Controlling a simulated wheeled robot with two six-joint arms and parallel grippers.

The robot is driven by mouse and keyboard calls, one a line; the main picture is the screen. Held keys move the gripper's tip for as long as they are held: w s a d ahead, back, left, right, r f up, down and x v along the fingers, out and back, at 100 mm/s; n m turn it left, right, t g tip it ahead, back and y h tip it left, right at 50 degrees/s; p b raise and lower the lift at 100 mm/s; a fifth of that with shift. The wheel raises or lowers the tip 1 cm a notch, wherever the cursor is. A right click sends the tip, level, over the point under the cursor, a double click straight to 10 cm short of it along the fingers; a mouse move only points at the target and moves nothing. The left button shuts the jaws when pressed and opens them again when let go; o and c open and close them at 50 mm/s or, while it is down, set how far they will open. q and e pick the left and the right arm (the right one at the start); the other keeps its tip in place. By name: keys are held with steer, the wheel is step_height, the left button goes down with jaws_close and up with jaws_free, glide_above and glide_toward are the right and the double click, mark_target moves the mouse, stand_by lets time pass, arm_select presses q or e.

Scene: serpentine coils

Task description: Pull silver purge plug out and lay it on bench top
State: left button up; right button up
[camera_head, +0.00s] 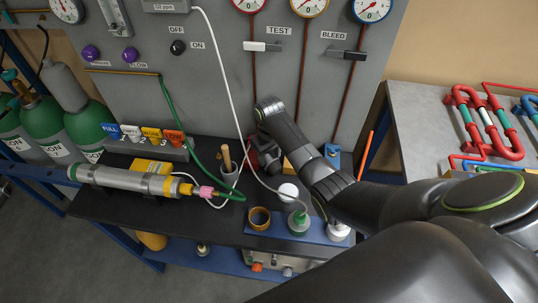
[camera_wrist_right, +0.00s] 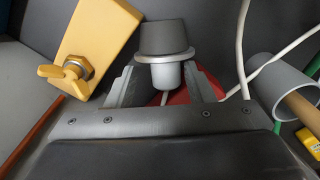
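In the right wrist view, a grey, silver-looking plug (camera_wrist_right: 165,38) with a wide flange and a narrower lower end sits in front of my right gripper (camera_wrist_right: 166,80). The two fingers stand apart on either side of the narrow end, with small gaps showing; I see no clear contact. A red part (camera_wrist_right: 178,97) shows behind the fingers. In the head view my right arm reaches down to the back of the black bench top (camera_head: 215,222); its fingertips and the plug are hidden there. My left gripper is out of view.
A silver cylinder (camera_head: 125,179) lies on the bench at left, with a hose attached. A yellow block with a wing knob (camera_wrist_right: 98,42) is beside the plug.

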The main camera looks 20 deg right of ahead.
steer(key=shift+a, duration=0.2)
steer(key=shift+r, duration=0.5)
step_height(320, 180, up, 11)
step_height(320, 180, up, 5)
steer(key=p, duration=0.5)
glide_above(269, 156)
steer(key=shift+d+r, duration=0.15)
steer(key=shift+r, duration=0.05)
